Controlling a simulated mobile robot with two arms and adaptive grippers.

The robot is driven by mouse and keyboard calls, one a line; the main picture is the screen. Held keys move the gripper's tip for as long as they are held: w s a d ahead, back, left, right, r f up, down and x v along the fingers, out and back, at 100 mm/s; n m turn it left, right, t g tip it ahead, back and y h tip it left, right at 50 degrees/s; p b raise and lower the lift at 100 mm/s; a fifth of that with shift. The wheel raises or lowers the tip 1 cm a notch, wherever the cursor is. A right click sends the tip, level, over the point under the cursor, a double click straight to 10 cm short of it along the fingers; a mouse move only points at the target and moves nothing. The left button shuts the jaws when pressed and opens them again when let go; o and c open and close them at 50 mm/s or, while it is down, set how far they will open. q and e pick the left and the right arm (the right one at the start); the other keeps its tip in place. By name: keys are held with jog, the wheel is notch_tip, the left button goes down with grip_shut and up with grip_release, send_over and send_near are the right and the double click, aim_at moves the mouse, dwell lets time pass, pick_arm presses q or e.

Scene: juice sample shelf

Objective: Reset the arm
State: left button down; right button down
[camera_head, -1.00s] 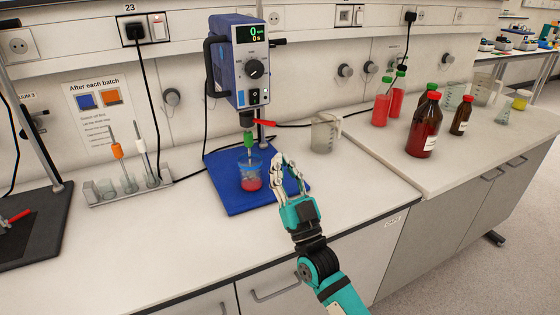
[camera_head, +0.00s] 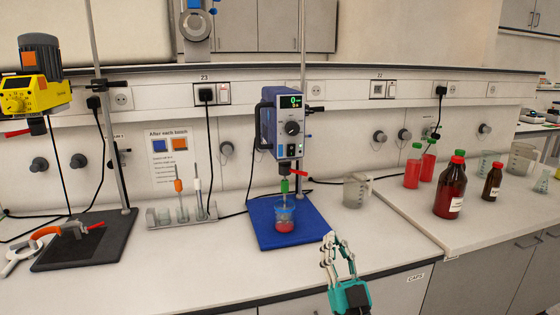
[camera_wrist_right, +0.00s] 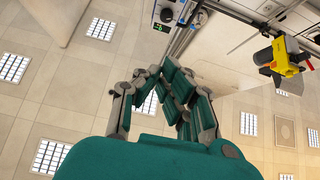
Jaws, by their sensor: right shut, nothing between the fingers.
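My right gripper (camera_head: 335,240) is in the lower middle of the head view, fingers pointing up. It is shut and empty, in front of the bench edge, to the right of and below the blue mat. In the right wrist view its fingertips (camera_wrist_right: 156,72) meet, with ceiling panels and lights behind them. My left gripper is not in view. The blue overhead stirrer (camera_head: 281,130) stands over the blue mat (camera_head: 264,237). A beaker with red liquid (camera_head: 284,214) stands on the mat under the stirrer's green chuck.
A glass jug (camera_head: 356,190) stands right of the mat. Brown bottles (camera_head: 451,188) and red bottles (camera_head: 412,168) stand on the right bench. A rack (camera_head: 180,214) with stirring rods is left. A yellow stirrer (camera_head: 35,85) hangs over a black base (camera_head: 85,247).

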notch_tip(320, 180, down, 24)
jog(key=w+r+g+h, duration=0.1)
jog(key=w+g+h, duration=0.1)
jog(key=g, duration=0.4)
jog(key=s+d+f+g+h, duration=0.1)
jog(key=s+f+g, duration=0.15)
jog(key=f, duration=0.55)
jog(key=s+d+f+g, duration=0.2)
jog(key=s+f, duration=0.1)
jog(key=f, duration=0.5)
jog(key=s+d+f+g+h, duration=0.1)
jog(key=s+f+g, duration=0.15)
jog(key=f, duration=0.55)
jog(key=s+d+f+g+h, duration=0.1)
jog(key=s+d+f+g, duration=0.25)
jog(key=s+f, duration=0.95)
jog(key=s+d+f+g+h, duration=0.15)
jog(key=s+f+g, duration=0.25)
jog(key=s+f, duration=0.95)
jog(key=s+d+g, duration=0.3)
jog(key=s+g, duration=0.1)
jog(key=s, duration=1.4)
jog(key=shift+s+d+r+m, duration=0.15)
jog(key=shift+s+r+m, duration=0.05)
jog(key=shift+s+m, duration=0.15)
jog(key=shift+w, duration=0.1)
